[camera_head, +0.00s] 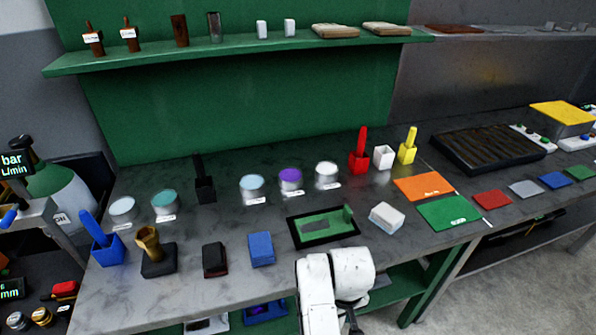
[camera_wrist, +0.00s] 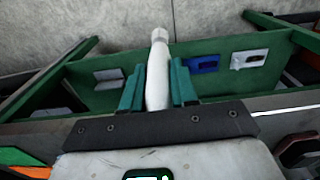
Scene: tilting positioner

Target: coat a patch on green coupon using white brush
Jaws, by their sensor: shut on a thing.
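My gripper (camera_wrist: 158,82) is shut on a white brush (camera_wrist: 158,68) in the wrist view, its teal fingers on either side of the pale handle. The brush's bristles cannot be made out. The gripper itself does not show in the head view. A small green coupon (camera_head: 581,173) lies flat at the far right of the bench, last in a row of coloured coupons. A larger green plate (camera_head: 340,226) with a grey patch and an upright tab sits in a black tray (camera_head: 295,235) at the middle front. The white brush holder (camera_head: 383,158) stands empty.
Red (camera_head: 358,160) and yellow (camera_head: 407,152) holders with brushes flank the white one. Open pots (camera_head: 290,180) stand in a row behind the tray. A white-topped block (camera_head: 387,217), an orange mat (camera_head: 424,187) and a green mat (camera_head: 448,213) lie right of it. A shelf (camera_head: 240,47) hangs above.

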